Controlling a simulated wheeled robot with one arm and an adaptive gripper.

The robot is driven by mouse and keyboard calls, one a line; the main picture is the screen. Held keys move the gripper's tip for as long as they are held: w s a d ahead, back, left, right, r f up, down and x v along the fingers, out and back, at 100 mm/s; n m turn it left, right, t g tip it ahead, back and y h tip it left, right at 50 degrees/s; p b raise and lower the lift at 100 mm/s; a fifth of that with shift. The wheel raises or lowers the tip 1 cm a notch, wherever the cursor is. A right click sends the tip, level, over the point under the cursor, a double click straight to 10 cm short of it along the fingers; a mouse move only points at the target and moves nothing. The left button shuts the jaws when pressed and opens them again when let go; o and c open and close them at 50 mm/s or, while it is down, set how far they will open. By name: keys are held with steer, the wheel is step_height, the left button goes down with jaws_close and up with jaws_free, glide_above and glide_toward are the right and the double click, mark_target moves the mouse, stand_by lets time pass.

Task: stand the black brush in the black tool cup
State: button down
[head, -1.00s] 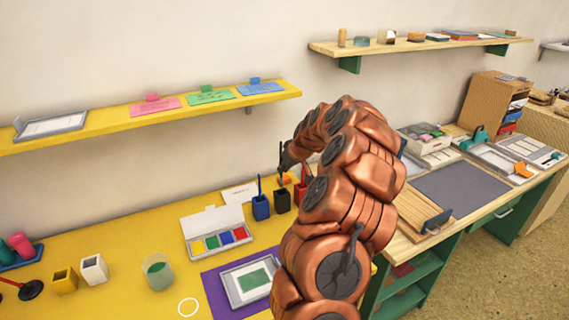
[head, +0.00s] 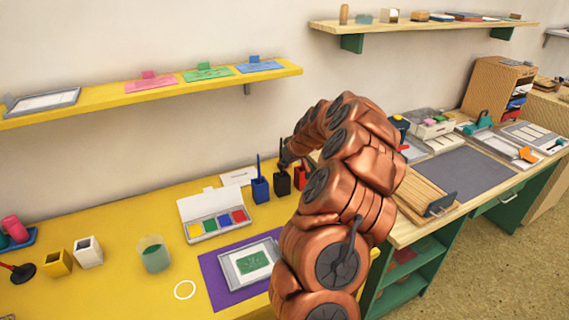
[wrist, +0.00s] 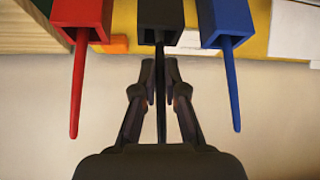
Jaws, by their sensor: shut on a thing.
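The black tool cup (head: 282,184) stands on the yellow table between a blue cup (head: 260,190) and a red cup (head: 300,178). My gripper (head: 285,161) is just above the black cup. In the wrist view, my gripper (wrist: 159,70) is shut on the black brush (wrist: 160,105), with a finger on each side of its handle. The brush's lower end reaches into the mouth of the black cup (wrist: 160,14). The brush (head: 281,146) looks upright in the head view. Its end inside the cup is hidden.
A blue brush (wrist: 232,85) and a red brush (wrist: 77,90) stand in the neighbouring cups, close beside my fingers. A paint box (head: 215,217) lies to the left. The wall is close behind. My arm hides part of the table on the right.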

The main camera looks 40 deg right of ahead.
steer(key=shift+f, duration=0.2)
steer(key=c, duration=1.2)
jaws_free()
steer(key=shift+o, duration=0.2)
steer(key=v, duration=1.2)
steer(key=shift+a, duration=0.15)
